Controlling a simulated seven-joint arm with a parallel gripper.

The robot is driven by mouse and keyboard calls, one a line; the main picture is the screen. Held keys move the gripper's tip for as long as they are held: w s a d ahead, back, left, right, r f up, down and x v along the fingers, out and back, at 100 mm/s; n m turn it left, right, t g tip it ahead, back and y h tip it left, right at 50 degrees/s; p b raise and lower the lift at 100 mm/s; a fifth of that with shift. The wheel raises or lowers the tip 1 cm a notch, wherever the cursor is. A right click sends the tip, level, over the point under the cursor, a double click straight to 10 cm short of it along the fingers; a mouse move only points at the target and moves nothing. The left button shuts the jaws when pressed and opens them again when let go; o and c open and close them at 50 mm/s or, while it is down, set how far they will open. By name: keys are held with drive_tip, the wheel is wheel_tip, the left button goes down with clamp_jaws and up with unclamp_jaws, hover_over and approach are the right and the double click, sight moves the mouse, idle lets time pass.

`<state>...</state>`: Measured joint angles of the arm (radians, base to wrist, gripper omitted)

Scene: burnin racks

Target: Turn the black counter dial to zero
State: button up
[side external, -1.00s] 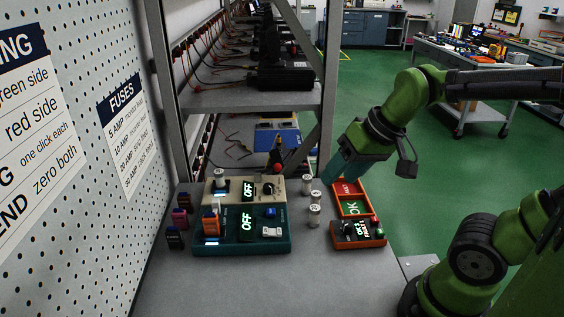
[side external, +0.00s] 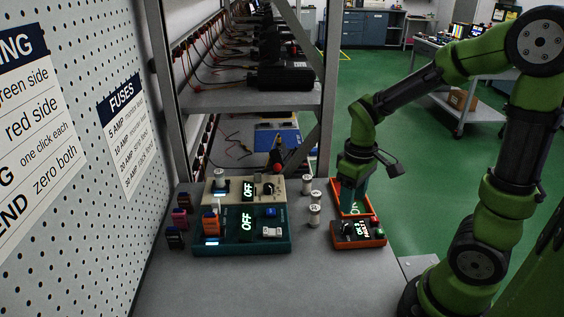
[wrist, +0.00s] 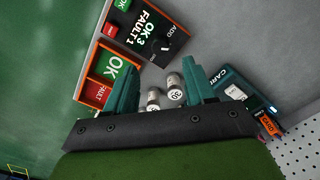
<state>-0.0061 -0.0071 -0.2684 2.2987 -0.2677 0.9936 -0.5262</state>
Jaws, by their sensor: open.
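The orange-and-black counter box (side external: 358,234) sits at the front right of the bench. In the wrist view the counter box (wrist: 140,27) shows "OK 3" and "FAULT 1". Its black dial (wrist: 163,46) is beside the display. Red and green buttons show on the box in the side view. My gripper (side external: 352,204) points down above the red-edged tray behind the box. In the wrist view my gripper (wrist: 160,84) is open and empty, its teal fingers apart from the dial. Part of the tray is hidden behind my gripper in the side view.
The orange-red tray (wrist: 88,75) has OK and FAULT sections. Several silver cylinders (side external: 315,215) stand left of the counter. Beige (side external: 280,190) and teal (side external: 286,243) units reading OFF stand further left. The bench front is clear. A metal shelf post (side external: 328,90) rises behind.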

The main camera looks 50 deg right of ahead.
sight(349, 224)
wheel_tip(349, 224, down, 8)
drive_tip(key=shift+r, duration=0.2)
drive_tip(key=shift+c, duration=0.4)
clamp_jaws()
